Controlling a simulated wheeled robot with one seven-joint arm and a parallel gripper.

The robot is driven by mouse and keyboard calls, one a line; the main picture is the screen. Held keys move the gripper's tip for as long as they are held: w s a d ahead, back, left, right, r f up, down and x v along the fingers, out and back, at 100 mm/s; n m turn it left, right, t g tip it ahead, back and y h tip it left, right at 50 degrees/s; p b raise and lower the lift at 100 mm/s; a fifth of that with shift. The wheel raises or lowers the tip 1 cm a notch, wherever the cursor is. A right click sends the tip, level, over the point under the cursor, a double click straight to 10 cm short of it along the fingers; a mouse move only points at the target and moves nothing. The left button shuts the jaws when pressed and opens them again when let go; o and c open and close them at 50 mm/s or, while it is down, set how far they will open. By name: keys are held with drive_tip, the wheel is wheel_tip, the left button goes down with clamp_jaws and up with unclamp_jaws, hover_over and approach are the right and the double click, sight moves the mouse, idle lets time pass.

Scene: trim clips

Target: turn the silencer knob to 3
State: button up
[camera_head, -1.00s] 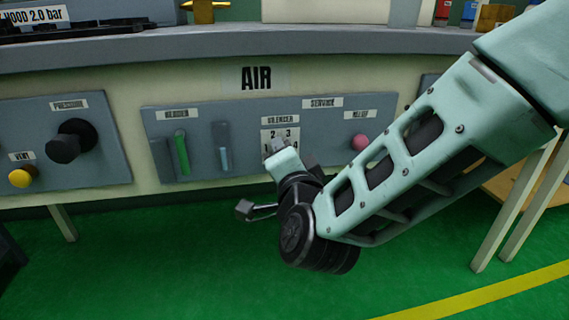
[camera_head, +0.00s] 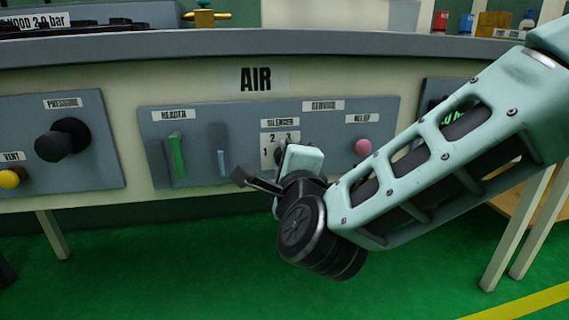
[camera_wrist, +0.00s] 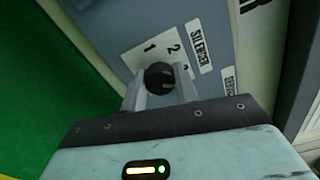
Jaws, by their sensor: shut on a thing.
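The silencer knob (camera_wrist: 158,80) is small, black and round. In the wrist view it sits between the two grey fingers of my gripper (camera_wrist: 161,88), which is shut on it. Its white number plate (camera_wrist: 149,47) shows 1 and 2 beyond the knob; the 3 is largely hidden by a finger. In the head view the plate (camera_head: 267,140) shows beneath the SILENCER label, and my gripper body (camera_head: 300,160) covers the knob. I cannot read clearly which number the knob points to.
On the same grey panel (camera_head: 335,170) are a pink relief knob (camera_head: 363,147) to the right and a green header gauge (camera_head: 178,156) to the left. Further left are a black pressure knob (camera_head: 55,146) and a yellow vent button (camera_head: 12,178). The green floor below is clear.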

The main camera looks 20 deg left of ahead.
idle(0.3)
drive_tip(key=o, duration=1)
drive_tip(key=p+v, duration=0.4)
drive_tip(key=v, duration=1.3)
drive_tip(key=shift+s, duration=0.25)
